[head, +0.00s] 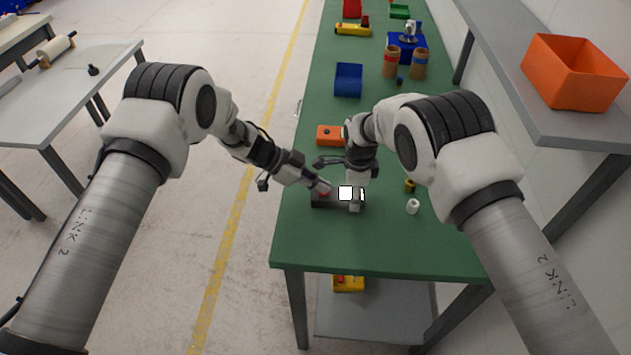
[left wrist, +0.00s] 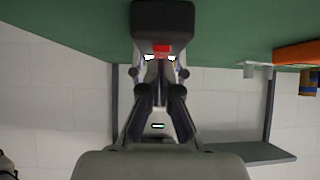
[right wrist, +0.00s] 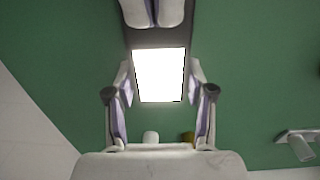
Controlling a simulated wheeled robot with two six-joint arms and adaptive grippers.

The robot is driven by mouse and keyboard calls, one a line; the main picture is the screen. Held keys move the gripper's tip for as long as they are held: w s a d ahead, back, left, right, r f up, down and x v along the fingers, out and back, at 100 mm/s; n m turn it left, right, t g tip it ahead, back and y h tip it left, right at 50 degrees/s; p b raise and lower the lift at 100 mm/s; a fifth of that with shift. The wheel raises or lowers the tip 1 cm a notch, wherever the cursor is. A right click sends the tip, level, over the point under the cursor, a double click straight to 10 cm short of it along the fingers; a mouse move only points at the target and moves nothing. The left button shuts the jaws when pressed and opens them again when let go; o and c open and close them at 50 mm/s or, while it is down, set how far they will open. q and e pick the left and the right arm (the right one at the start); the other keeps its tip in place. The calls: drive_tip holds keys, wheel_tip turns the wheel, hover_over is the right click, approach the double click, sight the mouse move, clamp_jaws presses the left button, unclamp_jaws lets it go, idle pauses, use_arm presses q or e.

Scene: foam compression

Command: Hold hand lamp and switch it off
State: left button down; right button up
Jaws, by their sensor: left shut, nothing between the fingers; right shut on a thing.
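The hand lamp (head: 321,201) is a dark block with a bright white square face, so its light shows lit. It is on or just above the green table. My right gripper (right wrist: 160,80) is shut on the lamp, its fingers on either side of the glowing end (right wrist: 160,75). My left gripper (left wrist: 160,62) is shut and empty. Its fingertips are at the red button (left wrist: 161,50) on the lamp's dark body (left wrist: 163,22); I cannot tell whether they press it. The left fingertips also show at the top of the right wrist view, over the lamp's body.
On the green table (head: 300,240), a white cylinder (head: 412,206) and a brass one (head: 409,185) stand right of the lamp. An orange box (head: 329,135) and a blue bin (head: 348,80) lie beyond. An orange crate (head: 570,72) is on the right shelf. The table's front is clear.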

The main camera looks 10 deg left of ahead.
use_arm(q)
drive_tip(key=shift+d+f, duration=0.1)
drive_tip(key=shift+f, duration=0.15)
drive_tip(key=shift+s+a+f, duration=0.3)
drive_tip(key=shift+a+f, duration=0.15)
drive_tip(key=shift+a, duration=0.35)
drive_tip(key=v, duration=1)
drive_tip(key=shift+w+r, duration=0.25)
drive_tip(key=shift+r, duration=0.25)
drive_tip(key=shift+d, duration=0.2)
